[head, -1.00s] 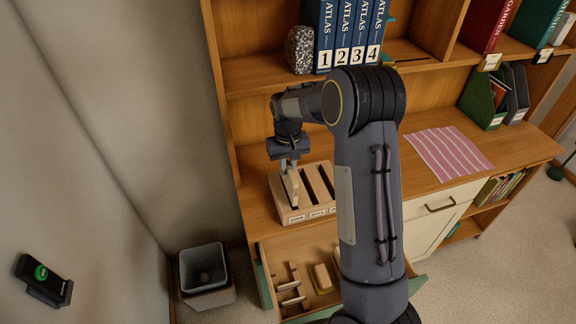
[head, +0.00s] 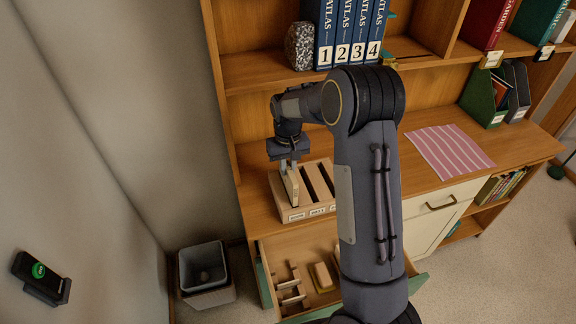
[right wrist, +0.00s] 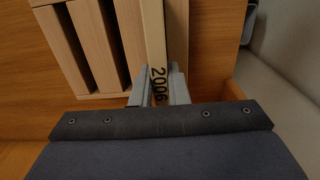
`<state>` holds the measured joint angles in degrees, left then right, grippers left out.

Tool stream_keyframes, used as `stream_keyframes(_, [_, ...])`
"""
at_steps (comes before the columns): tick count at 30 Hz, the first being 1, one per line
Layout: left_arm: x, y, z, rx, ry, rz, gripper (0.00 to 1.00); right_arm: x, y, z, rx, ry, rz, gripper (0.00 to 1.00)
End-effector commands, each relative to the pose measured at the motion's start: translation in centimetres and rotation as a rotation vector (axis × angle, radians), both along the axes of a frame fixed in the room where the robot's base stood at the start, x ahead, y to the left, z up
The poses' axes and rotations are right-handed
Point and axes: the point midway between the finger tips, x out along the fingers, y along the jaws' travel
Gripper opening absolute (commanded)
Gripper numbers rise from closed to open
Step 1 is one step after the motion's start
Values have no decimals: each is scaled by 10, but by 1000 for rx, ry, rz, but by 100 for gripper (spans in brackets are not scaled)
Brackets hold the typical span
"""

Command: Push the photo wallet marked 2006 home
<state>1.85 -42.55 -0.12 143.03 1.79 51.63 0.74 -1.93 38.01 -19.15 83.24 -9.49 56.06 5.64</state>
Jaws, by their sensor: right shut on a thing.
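The photo wallet marked 2006 (right wrist: 155,40) is a narrow cream slab, its number on the edge facing the right wrist camera. In the head view the wallet (head: 291,187) stands upright in the leftmost slot of a wooden slotted rack (head: 296,214). How deep it sits I cannot tell exactly. My right gripper (head: 289,166) is above the rack and shut on the wallet's upper end. In the right wrist view its fingers (right wrist: 160,92) lie on both sides of the number. My left gripper is not in view.
The rack's other slots (right wrist: 85,45) look empty. An open drawer (head: 262,283) with wooden dividers lies below the rack. Blue atlas volumes (head: 350,35) and a speckled stone (head: 299,46) stand on the shelf above. A striped pink cloth (head: 450,152) lies to the right.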

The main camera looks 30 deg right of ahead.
Motion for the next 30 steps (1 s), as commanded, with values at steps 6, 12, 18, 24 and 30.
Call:
stream_keyframes(6, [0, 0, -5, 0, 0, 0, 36, 0, 0, -7, 0, 0, 0, 0])
stream_keyframes(12, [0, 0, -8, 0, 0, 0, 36, 0, 0, -12, 0, 0, 0, 0])
stream_keyframes(18, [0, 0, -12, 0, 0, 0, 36, 0, 0, -17, 0, 0, 0, 0])
stream_keyframes(24, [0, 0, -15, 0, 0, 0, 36, 0, 0, -21, 0, 0, 0, 0])
stream_keyframes(30, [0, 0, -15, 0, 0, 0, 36, 0, 0, -21, 0, 0, 0, 0])
